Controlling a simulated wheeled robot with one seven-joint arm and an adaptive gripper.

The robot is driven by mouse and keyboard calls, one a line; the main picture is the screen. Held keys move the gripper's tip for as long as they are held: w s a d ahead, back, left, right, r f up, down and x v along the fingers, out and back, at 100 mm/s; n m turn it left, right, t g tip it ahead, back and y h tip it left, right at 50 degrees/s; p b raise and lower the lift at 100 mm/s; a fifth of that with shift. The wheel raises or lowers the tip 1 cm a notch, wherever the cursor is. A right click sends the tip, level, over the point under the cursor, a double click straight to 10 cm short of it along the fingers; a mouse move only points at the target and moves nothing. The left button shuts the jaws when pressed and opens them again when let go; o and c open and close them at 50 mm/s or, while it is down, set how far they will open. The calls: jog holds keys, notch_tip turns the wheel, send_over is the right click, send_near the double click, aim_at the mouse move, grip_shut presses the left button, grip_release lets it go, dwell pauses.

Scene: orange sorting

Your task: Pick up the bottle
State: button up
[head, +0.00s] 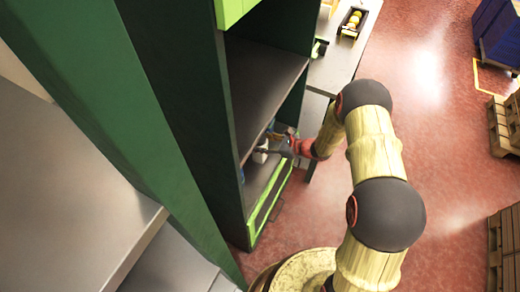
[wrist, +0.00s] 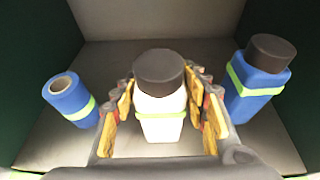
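A white bottle (wrist: 160,107) with a dark cap and a thin green band stands upright in the wrist view. My gripper (wrist: 161,85) is around it, one finger on each side. The fingers look spread, with narrow gaps beside the bottle; contact is not clear. In the head view my gripper (head: 279,147) reaches into a shelf compartment, beside a small white thing (head: 261,154) that is partly hidden.
A blue bottle (wrist: 258,78) with a dark cap stands to the right, and an open-topped blue container (wrist: 70,100) to the left. Dark side walls bound the compartment.

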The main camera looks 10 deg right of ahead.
jog(key=c, duration=0.9)
jog(key=shift+o, duration=0.2)
jog(key=shift+r, duration=0.15)
